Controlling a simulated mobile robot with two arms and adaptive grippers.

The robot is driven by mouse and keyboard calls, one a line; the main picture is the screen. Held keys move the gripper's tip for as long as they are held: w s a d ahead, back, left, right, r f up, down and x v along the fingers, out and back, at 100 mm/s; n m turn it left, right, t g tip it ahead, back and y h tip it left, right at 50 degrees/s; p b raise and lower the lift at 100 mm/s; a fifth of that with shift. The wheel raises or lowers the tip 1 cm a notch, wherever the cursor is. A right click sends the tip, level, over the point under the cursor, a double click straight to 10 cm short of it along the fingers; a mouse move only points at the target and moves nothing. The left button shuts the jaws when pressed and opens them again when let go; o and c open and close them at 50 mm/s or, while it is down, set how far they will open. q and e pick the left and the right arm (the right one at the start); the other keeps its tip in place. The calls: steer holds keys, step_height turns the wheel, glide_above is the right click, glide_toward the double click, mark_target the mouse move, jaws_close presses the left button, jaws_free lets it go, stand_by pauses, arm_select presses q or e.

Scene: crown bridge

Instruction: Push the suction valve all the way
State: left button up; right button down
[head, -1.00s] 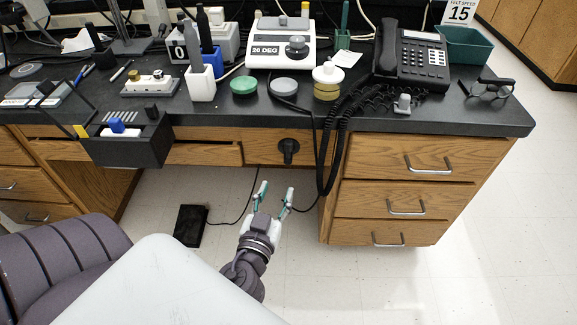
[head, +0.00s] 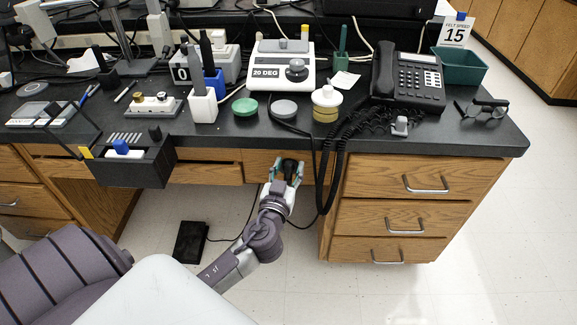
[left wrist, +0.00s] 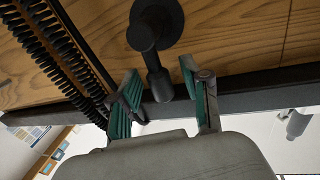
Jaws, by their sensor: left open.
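The suction valve (head: 290,164) is a black round fitting with a lever, on the wooden front under the countertop. In the left wrist view the valve (left wrist: 152,32) shows a round base, a knob and a stem reaching toward my fingers. My left gripper (head: 287,172) is open at the valve, a teal-padded finger to each side. In the left wrist view the gripper (left wrist: 160,92) has the stem's end between its fingertips, with visible gaps on both sides. Contact cannot be told. My right gripper is not in view.
A black coiled cord (head: 329,165) hangs just right of the valve, and it also runs close by the finger in the left wrist view (left wrist: 62,50). Drawers (head: 400,222) stand to the right. A black pedal-like box (head: 190,242) lies on the floor. The countertop (head: 230,135) overhangs above.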

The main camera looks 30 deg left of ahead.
arm_select(q)
steer(key=shift+w, duration=0.1)
jaws_close()
